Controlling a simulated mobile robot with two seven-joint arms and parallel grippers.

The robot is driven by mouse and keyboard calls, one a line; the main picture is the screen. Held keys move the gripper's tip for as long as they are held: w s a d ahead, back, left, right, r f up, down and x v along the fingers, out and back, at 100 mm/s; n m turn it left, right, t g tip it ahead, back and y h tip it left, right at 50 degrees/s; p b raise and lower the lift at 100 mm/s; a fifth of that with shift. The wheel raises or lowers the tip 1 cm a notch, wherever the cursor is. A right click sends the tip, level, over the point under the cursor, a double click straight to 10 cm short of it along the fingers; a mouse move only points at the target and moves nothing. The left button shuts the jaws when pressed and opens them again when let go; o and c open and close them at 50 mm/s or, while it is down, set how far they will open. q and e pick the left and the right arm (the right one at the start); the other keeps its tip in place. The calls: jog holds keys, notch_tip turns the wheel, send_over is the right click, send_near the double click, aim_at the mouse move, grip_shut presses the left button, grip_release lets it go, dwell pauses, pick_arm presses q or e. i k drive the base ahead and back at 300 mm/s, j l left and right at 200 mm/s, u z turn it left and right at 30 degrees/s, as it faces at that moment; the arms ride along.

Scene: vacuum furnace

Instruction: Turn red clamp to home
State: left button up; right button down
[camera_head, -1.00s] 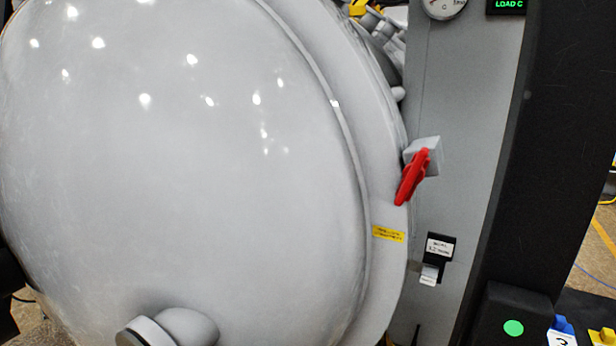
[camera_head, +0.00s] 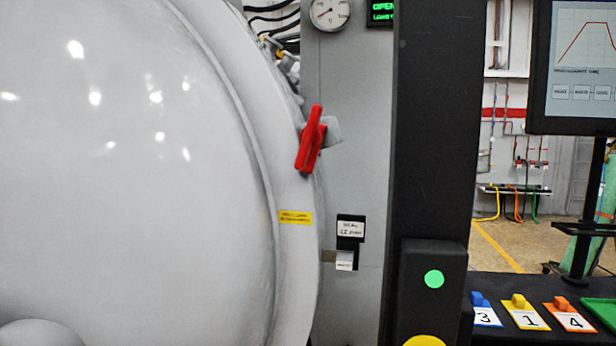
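The red clamp (camera_head: 311,140) is a red handle on a grey block at the right edge of the large grey furnace door (camera_head: 120,180). The handle stands nearly upright, its top leaning slightly right. It lies across the door's rim. Neither of my grippers shows in the head view.
A yellow label (camera_head: 296,218) is on the door rim below the clamp. A gauge (camera_head: 330,12) and a green-lit display (camera_head: 381,12) sit above on the grey panel (camera_head: 350,110). A black post (camera_head: 435,120) stands to the right. Numbered tags, including an orange one (camera_head: 569,314), lie at lower right.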

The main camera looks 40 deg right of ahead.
aim_at(311, 137)
jog(key=k+l+z, duration=0.1)
jog(key=z, duration=0.25)
jog(key=k+l+z, duration=0.1)
jog(key=z, duration=0.25)
jog(key=k+l+z, duration=0.1)
jog(key=z, duration=0.25)
